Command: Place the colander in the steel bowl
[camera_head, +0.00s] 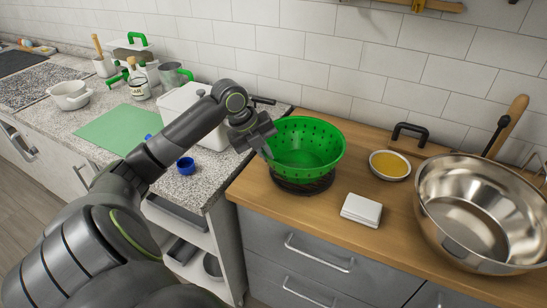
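The green colander (310,151) is at the middle of the wooden counter, with its open top up. It is on or just above a dark round item (303,187); I cannot tell whether they touch. My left gripper (266,148) is at the colander's left rim, with its fingers pointing down at the edge. The view does not show clearly whether the fingers are closed on the rim. The large steel bowl (470,240) stands at the right of the counter and looks empty. My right gripper is out of view.
A small bowl of yellow contents (389,165) and a white box (361,210) lie between colander and steel bowl. A black handle (409,132) and a leaning wooden-handled tool (508,124) are behind. The speckled counter at left holds a white box (187,105) and blue cup (185,165).

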